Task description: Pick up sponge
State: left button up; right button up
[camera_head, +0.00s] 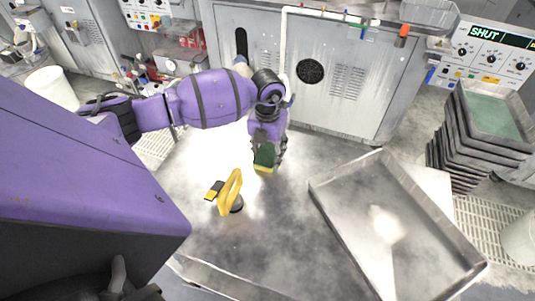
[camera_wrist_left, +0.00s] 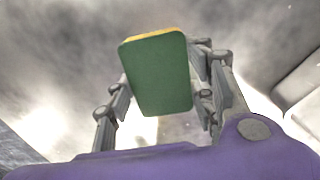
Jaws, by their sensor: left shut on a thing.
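The sponge (camera_head: 264,158) is a small block with a dark green face and a yellow layer. My left gripper (camera_head: 267,150) is shut on it, over the metal table. In the left wrist view the sponge (camera_wrist_left: 160,75) sits between the two fingers of my left gripper (camera_wrist_left: 165,90), its green face toward the camera and a yellow edge at the top. I cannot tell from these views whether its lower edge touches the table. My right gripper is not in view.
A yellow-handled tool (camera_head: 231,190) stands on the metal table (camera_head: 190,170), left of the sponge. A large shallow metal tray (camera_head: 350,215) lies at the right. Stacked trays (camera_head: 490,120) stand beyond it. Grey cabinets (camera_head: 300,100) line the back.

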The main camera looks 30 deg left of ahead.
aim_at(268, 153)
pick_arm(q)
jog(key=shift+r, duration=0.5)
notch_tip(268, 153, up, 3)
jog(key=shift+f, duration=0.2)
jog(key=s+d+r, duration=0.3)
jog(key=d+r, duration=0.6)
jog(key=d, duration=0.4)
jog(key=shift+s+d+r+b, duration=0.2)
jog(key=shift+d+r+b, duration=0.1)
jog(key=shift+b, duration=0.1)
jog(key=shift+o, duration=0.2)
jog(key=shift+f, duration=0.1)
jog(key=c, duration=0.3)
jog(key=shift+a, duration=0.1)
jog(key=shift+c, duration=0.2)
